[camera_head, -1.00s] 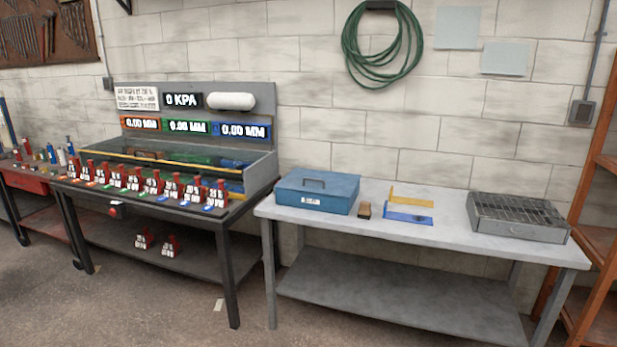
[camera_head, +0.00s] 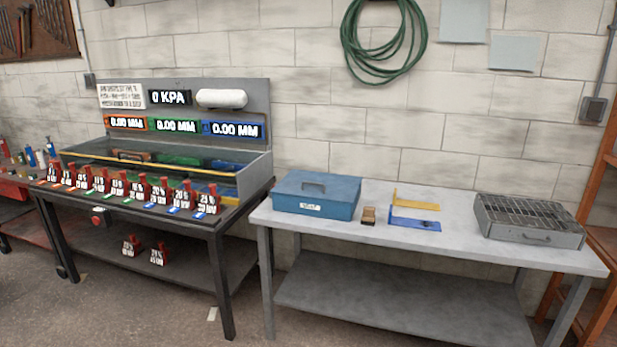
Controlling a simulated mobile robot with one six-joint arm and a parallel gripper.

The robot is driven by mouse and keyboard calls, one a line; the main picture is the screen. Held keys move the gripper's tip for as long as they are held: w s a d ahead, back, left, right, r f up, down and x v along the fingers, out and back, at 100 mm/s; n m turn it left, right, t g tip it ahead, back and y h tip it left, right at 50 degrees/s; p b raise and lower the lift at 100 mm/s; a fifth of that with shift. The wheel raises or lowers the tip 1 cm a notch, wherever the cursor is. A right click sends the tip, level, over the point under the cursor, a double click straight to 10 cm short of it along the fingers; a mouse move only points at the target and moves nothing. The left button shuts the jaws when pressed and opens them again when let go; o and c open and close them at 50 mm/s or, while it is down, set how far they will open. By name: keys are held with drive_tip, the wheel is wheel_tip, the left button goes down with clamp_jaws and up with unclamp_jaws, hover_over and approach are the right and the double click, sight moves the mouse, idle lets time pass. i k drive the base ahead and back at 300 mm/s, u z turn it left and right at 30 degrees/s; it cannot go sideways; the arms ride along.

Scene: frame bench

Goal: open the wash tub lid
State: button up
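A blue box with a flat lid (camera_head: 318,186) and a dark handle on top stands at the left end of the grey table; it looks like the wash tub (camera_head: 290,204). Its lid is down and shut. A small white label is on its front, too small to read surely. My gripper is not in view.
On the same grey table (camera_head: 455,228) are a small brown block (camera_head: 368,215), a yellow and blue angled piece (camera_head: 415,224) and a grey grated tray (camera_head: 530,220). A dark bench (camera_head: 215,222) with red clamp-like pieces stands left. Floor in front is clear.

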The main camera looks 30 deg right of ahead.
sight(342, 188)
drive_tip(key=z, duration=0.3)
drive_tip(key=i, duration=1.1)
drive_tip(key=z, duration=0.55)
